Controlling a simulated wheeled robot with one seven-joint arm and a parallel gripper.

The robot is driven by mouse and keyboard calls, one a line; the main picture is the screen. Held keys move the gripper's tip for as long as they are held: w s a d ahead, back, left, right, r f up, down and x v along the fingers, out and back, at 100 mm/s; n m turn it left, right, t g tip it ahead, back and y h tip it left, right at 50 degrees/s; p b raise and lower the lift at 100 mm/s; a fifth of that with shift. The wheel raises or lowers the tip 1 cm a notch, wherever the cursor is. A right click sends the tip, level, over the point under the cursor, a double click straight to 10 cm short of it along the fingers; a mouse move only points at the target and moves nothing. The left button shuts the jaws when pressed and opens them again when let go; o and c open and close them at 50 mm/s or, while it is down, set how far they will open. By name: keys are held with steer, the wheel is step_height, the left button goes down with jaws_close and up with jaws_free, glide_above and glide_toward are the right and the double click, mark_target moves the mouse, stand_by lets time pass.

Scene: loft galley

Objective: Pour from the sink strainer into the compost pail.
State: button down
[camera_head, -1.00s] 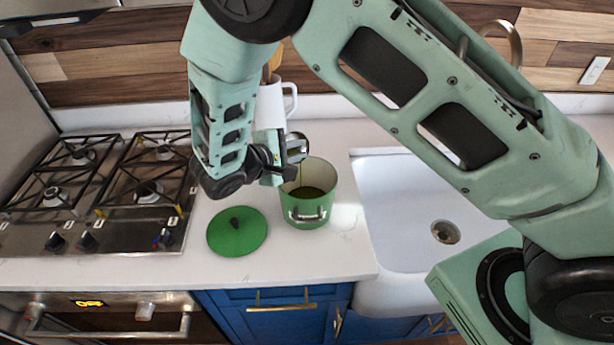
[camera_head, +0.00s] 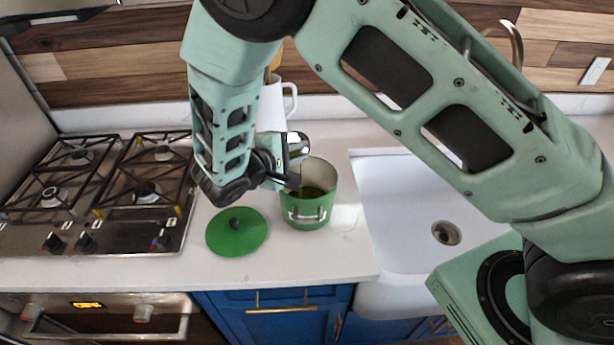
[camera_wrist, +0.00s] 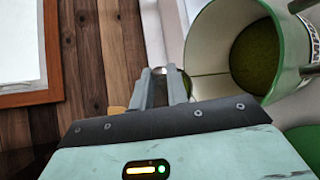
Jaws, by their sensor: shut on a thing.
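The green compost pail (camera_head: 306,212) stands upright and open on the counter, left of the sink, with dark green matter inside. The wrist view shows its pale inner wall (camera_wrist: 208,50) and green contents. My gripper (camera_head: 284,166) is over the pail's back left rim. It is shut on the small metal sink strainer (camera_head: 298,146), which is tilted beside and above the pail's mouth. In the wrist view only a sliver of the strainer (camera_wrist: 186,80) shows past my fingers (camera_wrist: 160,86). What is left in the strainer is hidden.
A round green lid (camera_head: 236,234) lies on the counter in front of the pail's left side. A gas cooktop (camera_head: 100,195) is at left. A white pitcher (camera_head: 272,105) with wooden utensils stands behind my gripper. The white sink (camera_head: 400,215) is at right.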

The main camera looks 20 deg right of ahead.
steer(key=shift+s+f+m+t+b, duration=0.1)
steer(key=shift+s+m+t+b, duration=0.2)
steer(key=shift+m+b, duration=0.1)
stand_by(0.5)
steer(key=shift+s+d+f+m+t+b, duration=0.1)
steer(key=shift+s+m+t+b, duration=0.2)
steer(key=shift+b, duration=0.35)
steer(key=shift+s+d+f+m+g+b, duration=0.1)
steer(key=shift+s+b, duration=0.35)
steer(key=shift+b, duration=0.15)
steer(key=shift+s+d+f+m+t+b, duration=0.1)
steer(key=shift+s+m+t+b, duration=0.2)
steer(key=shift+b, duration=0.35)
steer(key=shift+s+d+f+m+t+h+b, duration=0.1)
steer(key=shift+s+f+m+t+h+b, duration=0.4)
steer(key=shift+b, duration=1.55)
steer(key=shift+s+d+f+m+t+y+b, duration=0.15)
steer(key=shift+m+b, duration=0.6)
steer(key=shift+b, duration=1.35)
steer(key=shift+s+a+f+m+t+h+b, duration=0.1)
steer(key=shift+s+f+m+t+h+b, duration=0.4)
steer(key=shift+b, duration=1.55)
steer(key=shift+w+r+m+b, duration=0.2)
steer(key=shift+r+m+b, duration=0.2)
steer(key=shift+m+b, duration=0.05)
